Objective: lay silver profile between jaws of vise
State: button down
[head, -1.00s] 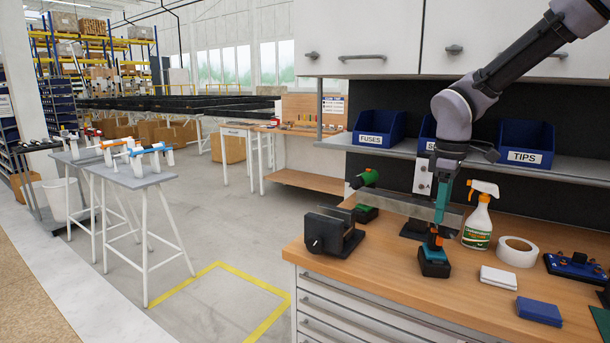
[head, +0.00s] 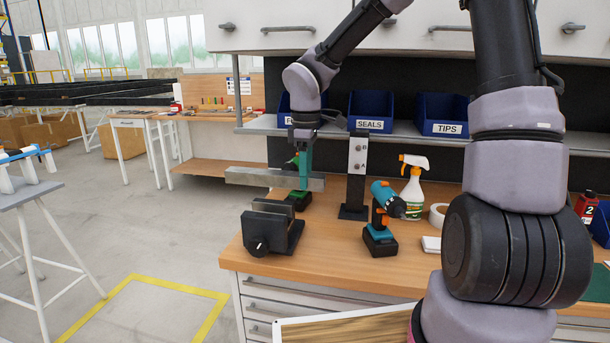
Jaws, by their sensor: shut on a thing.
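The silver profile (head: 246,176) is a long, straight metal bar. My gripper (head: 305,178) is shut on it near its right part and holds it roughly level above the workbench. The dark vise (head: 288,240) stands on the bench's left front corner. Its two jaws are apart, with a gap between them. In the picture the profile is above the vise, clear of it, with its left end reaching left past the vise.
On the wooden workbench (head: 330,262), a green drill (head: 298,200) stands behind the profile. A black stand (head: 355,185), a teal drill (head: 380,222) and a spray bottle (head: 412,190) are to the right. Blue bins (head: 370,110) line the shelf above.

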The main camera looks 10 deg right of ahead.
jog(key=shift+f, duration=2.85)
notch_tip(320, 180, down, 6)
dwell(1.8)
jog(key=shift+c, duration=1.2)
grip_release()
jog(key=shift+d, duration=0.1)
notch_tip(320, 180, up, 11)
jog(key=shift+f, duration=0.1)
